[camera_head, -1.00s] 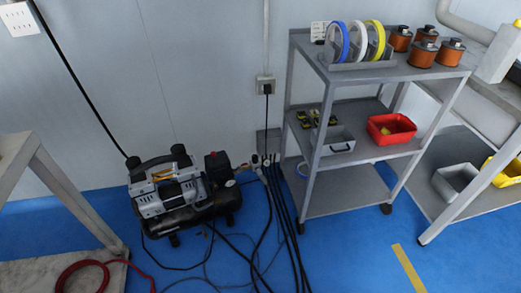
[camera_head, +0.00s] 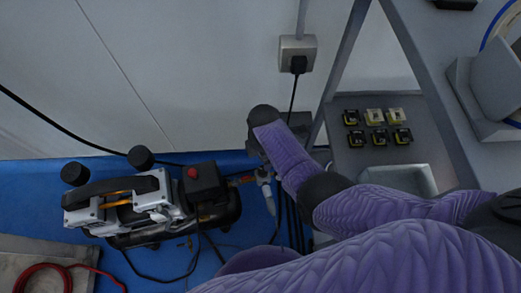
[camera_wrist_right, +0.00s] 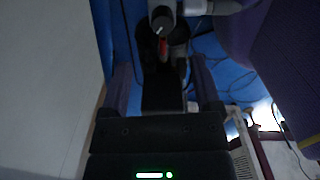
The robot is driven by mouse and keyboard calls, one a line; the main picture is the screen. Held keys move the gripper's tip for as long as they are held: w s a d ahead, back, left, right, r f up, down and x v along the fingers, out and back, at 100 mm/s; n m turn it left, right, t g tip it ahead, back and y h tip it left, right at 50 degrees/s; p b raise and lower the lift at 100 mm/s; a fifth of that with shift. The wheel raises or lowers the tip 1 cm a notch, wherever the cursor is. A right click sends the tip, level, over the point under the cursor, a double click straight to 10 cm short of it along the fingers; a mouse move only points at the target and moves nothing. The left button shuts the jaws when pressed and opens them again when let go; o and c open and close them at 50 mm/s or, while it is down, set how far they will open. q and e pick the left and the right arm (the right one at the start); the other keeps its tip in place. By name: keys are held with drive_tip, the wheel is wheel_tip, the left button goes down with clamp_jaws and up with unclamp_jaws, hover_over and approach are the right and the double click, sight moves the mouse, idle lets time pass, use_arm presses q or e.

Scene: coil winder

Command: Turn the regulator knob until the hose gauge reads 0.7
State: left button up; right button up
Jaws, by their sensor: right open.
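The air compressor (camera_head: 150,205) stands on the blue floor by the wall. A small silver fitting with a hose (camera_head: 264,178) shows at its right side, just below my right arm. In the right wrist view, my right gripper (camera_wrist_right: 160,75) is open, its two dark fingers spread apart. A grey rounded knob-like part (camera_wrist_right: 162,20) with a light mark lies beyond the fingertips, apart from them. A red part (camera_wrist_right: 163,47) shows below it. No gauge reading can be made out. In the head view my right gripper is hard to make out at the wall. My left gripper is not in view.
A wall outlet (camera_head: 298,55) with a black plug and cable is above my right wrist. A grey shelf cart (camera_head: 350,160) with small yellow-black parts stands close on the right. Black cables hang by the wall. A red hose (camera_head: 45,275) lies on the lower left surface.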

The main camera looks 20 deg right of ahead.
sight(263, 170)
drive_tip(key=f+b, duration=0.2)
drive_tip(key=f, duration=0.1)
drive_tip(key=f+b, duration=0.2)
drive_tip(key=f, duration=0.1)
drive_tip(key=f+b, duration=0.3)
drive_tip(key=shift+s+a+f, duration=0.1)
drive_tip(key=shift+s+f, duration=0.1)
drive_tip(key=shift+s, duration=0.1)
drive_tip(key=shift+f+b, duration=0.35)
drive_tip(key=shift+b, duration=0.1)
drive_tip(key=shift+w+r, duration=0.1)
drive_tip(key=shift+r, duration=0.15)
drive_tip(key=shift+c, duration=0.3)
drive_tip(key=c, duration=0.9)
clamp_jaws()
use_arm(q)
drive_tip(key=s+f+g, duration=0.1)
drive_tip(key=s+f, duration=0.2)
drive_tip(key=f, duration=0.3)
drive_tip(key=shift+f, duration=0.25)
